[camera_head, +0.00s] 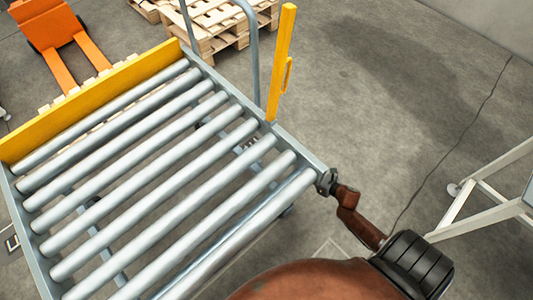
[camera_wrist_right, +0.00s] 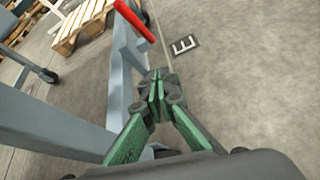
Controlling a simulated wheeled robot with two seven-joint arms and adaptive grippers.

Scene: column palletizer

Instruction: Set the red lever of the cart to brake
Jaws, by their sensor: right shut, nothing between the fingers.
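The cart is a grey frame (camera_head: 300,150) with several metal rollers, filling the left of the head view. Its red lever (camera_wrist_right: 135,20) shows at the top of the right wrist view, slanting down to the right beside a grey upright post. I cannot make out the lever in the head view. My right gripper (camera_wrist_right: 157,98) has green fingers, shut with nothing between them. Its tips are below the lever in the picture and apart from it. In the head view the right gripper (camera_head: 327,182) is at the cart's right corner. My left gripper is not in view.
A yellow end board (camera_head: 95,98) and a yellow upright bar (camera_head: 283,62) stand on the cart. Wooden pallets (camera_head: 222,20) and an orange pallet truck (camera_head: 52,25) are behind. A white frame (camera_head: 480,200) stands at the right. Floor between is clear.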

